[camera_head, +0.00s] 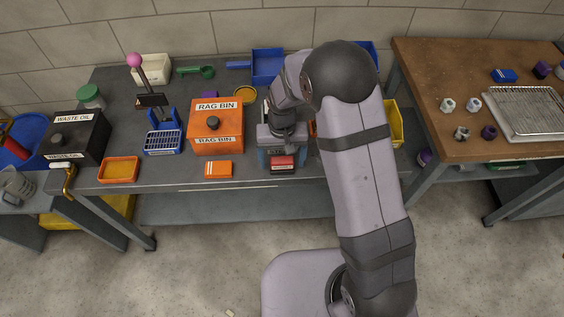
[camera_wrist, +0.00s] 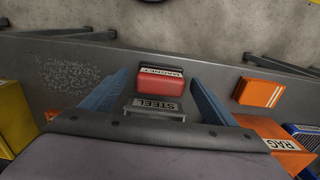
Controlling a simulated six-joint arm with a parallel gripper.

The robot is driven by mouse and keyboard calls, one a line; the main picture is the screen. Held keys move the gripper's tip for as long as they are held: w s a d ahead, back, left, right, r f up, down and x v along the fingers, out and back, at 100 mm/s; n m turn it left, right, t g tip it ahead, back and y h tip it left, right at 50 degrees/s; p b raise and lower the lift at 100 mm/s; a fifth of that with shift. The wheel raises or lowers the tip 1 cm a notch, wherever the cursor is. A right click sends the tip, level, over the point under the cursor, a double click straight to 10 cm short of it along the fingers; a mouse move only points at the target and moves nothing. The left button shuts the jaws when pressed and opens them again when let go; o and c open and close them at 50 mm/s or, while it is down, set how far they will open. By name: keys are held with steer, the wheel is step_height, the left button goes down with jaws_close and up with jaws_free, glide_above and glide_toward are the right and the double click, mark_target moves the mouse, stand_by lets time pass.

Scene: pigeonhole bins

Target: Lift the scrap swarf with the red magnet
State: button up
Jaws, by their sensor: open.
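The red magnet (camera_wrist: 162,91), a block with a white "MAGNET" label, sits near the bench's front edge. It also shows in the head view (camera_head: 282,163). My gripper (camera_wrist: 158,82) is open above the bench, its two blue-grey fingers appearing on either side of the magnet in the wrist view. I cannot tell how far above it they are. My gripper (camera_head: 282,158) also shows in the head view. A speckled grey patch that looks like the scrap swarf (camera_wrist: 70,76) lies on the bench left of the magnet in the wrist view; my arm hides that area in the head view.
A grey "STEEL" container (camera_wrist: 157,106) is next to the magnet, partly hidden by my gripper. An orange-and-white box (camera_head: 218,169) and the orange rag bin (camera_head: 215,140) stand to the left. A yellow bin (camera_head: 396,124) is at the bench's right end.

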mark_target(282, 159)
steer(key=shift+f, duration=0.25)
steer(key=shift+c, duration=0.2)
steer(key=c, duration=1.2)
steer(key=shift+r, duration=0.1)
step_height(282, 159, up, 10)
steer(key=shift+b, duration=1.15)
